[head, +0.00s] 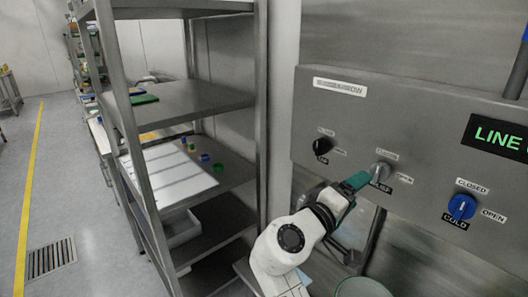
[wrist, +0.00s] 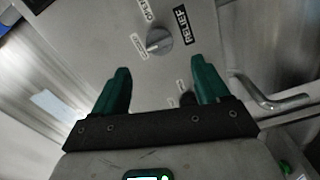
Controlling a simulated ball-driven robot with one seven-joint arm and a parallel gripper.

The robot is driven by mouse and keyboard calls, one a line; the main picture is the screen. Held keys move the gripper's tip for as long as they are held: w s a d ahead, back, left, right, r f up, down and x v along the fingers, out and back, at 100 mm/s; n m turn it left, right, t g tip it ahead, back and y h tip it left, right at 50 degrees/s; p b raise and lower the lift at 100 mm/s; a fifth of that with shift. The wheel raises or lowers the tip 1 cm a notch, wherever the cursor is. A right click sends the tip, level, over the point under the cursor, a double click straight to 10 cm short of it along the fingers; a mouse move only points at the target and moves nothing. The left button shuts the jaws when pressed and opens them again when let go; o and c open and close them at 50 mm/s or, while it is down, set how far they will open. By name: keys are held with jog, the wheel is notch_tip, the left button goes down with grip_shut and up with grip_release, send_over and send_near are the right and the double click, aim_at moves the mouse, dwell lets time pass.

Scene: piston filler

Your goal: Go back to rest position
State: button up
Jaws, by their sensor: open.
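My gripper (head: 357,181) has green fingers and is in front of the grey panel (head: 420,130) in the head view. In the wrist view my gripper (wrist: 162,78) is open, with nothing between its fingers. The grey RELIEF knob (wrist: 158,41) shows just beyond the fingertips, roughly centred between them. It also shows in the head view (head: 381,171), right beside the fingertips. Whether a finger touches it is hard to tell there; in the wrist view it looks clear of both.
A black knob (head: 321,146) is to the left on the panel and a blue COLD knob (head: 461,206) to the right. A metal shelf rack (head: 195,105) with coloured items stands left of my arm. A green-rimmed round container (head: 363,288) is at the bottom. Floor at far left is open.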

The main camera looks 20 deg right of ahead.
jog(key=s+d+f+m+g+y, duration=0.1)
jog(key=s+f+y, duration=0.3)
jog(key=s+f, duration=0.5)
jog(key=s+d+f+g+y, duration=0.1)
jog(key=s+f+y, duration=0.3)
jog(key=f, duration=1)
jog(key=s+a+f+g+y, duration=0.1)
jog(key=s+a+f+y, duration=0.3)
jog(key=s, duration=0.5)
jog(key=s+a+f+g+y, duration=0.2)
jog(key=s+a+f+y, duration=0.2)
jog(key=s, duration=0.5)
notch_tip(320, 180, down, 2)
jog(key=shift+a+f+m+y, duration=0.15)
jog(key=shift+a+m+y, duration=0.2)
jog(key=shift+a, duration=0.35)
